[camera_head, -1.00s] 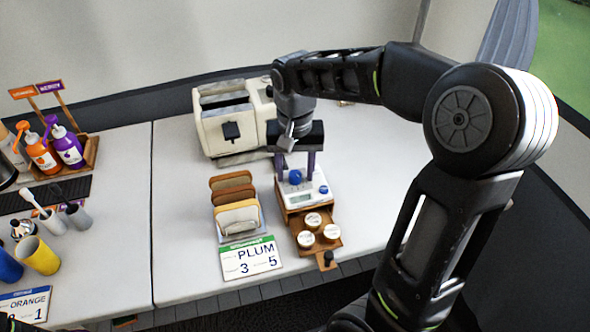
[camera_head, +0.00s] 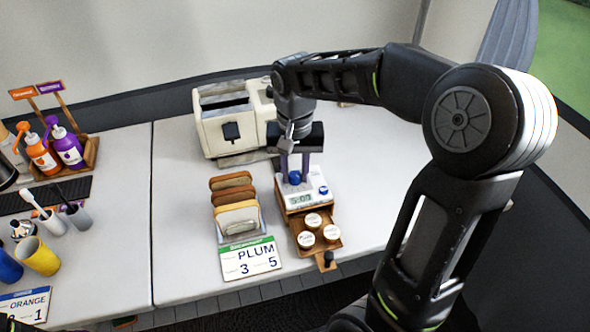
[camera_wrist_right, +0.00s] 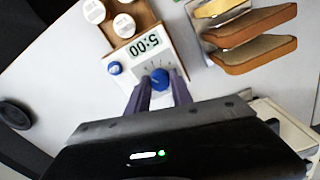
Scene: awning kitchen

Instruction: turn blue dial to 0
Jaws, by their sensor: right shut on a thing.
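The blue dial (camera_wrist_right: 160,79) is on the front of a small white timer (camera_head: 311,196), which also shows in the right wrist view. Dark tick marks fan out beside the dial. My right gripper (camera_head: 295,172) comes down from above, and its two purple-grey fingers are shut on the dial, one on each side.
The timer stands on a wooden box with an open drawer (camera_head: 331,238) holding white-lidded jars (camera_head: 313,220). A rack of bread slices (camera_head: 232,190) and a PLUM card (camera_head: 250,258) are to the left. A cream toaster (camera_head: 222,130) stands behind. The counter to the right is clear.

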